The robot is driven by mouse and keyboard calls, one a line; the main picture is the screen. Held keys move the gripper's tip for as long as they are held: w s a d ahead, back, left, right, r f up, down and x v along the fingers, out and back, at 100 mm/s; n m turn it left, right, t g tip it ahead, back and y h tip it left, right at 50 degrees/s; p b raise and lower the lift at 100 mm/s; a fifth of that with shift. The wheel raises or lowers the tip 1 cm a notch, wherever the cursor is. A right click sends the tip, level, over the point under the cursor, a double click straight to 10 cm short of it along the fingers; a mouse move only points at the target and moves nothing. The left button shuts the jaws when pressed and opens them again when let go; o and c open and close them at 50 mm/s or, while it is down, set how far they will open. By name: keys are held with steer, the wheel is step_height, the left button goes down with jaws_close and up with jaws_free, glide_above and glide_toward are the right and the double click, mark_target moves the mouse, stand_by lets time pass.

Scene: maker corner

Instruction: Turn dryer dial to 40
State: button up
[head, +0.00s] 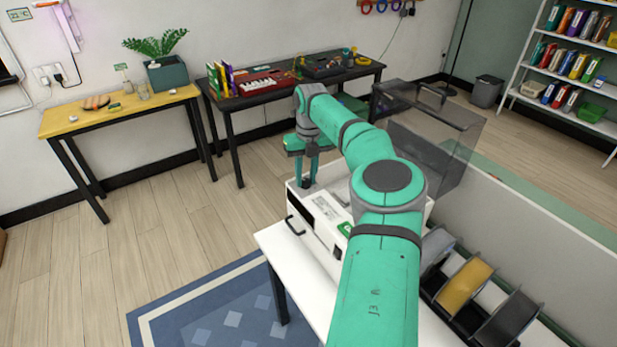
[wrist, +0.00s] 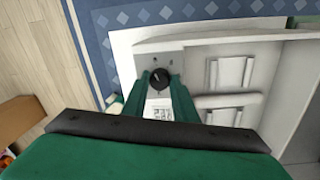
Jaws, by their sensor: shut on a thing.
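The dryer (head: 318,213) is a white box on a white table, with a smoky clear lid (head: 445,150) standing open at its right. Its dial (wrist: 159,76) is a small round black knob on a grey panel at the dryer's corner. My gripper (head: 307,181) points straight down over that corner. In the wrist view its two green fingers (wrist: 161,82) stand on either side of the dial and are shut on it. The dial's scale and setting are too small to read. My arm hides part of the dryer.
The dryer's front has a black handle (head: 295,225). Spools of filament (head: 466,284) stand in a rack at the right. A yellow table (head: 75,122) and a dark bench (head: 262,96) stand by the wall. A blue rug (head: 215,310) covers the floor at the front left.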

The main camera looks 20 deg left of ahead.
mark_target(307, 180)
steer(key=shift+s+f+n, duration=0.15)
steer(key=shift+n, duration=1.85)
steer(key=o, duration=1)
steer(key=shift+o, duration=0.2)
steer(key=shift+r, duration=0.2)
steer(key=shift+r, duration=0.3)
step_height(307, 180, up, 10)
steer(key=shift+w, duration=0.35)
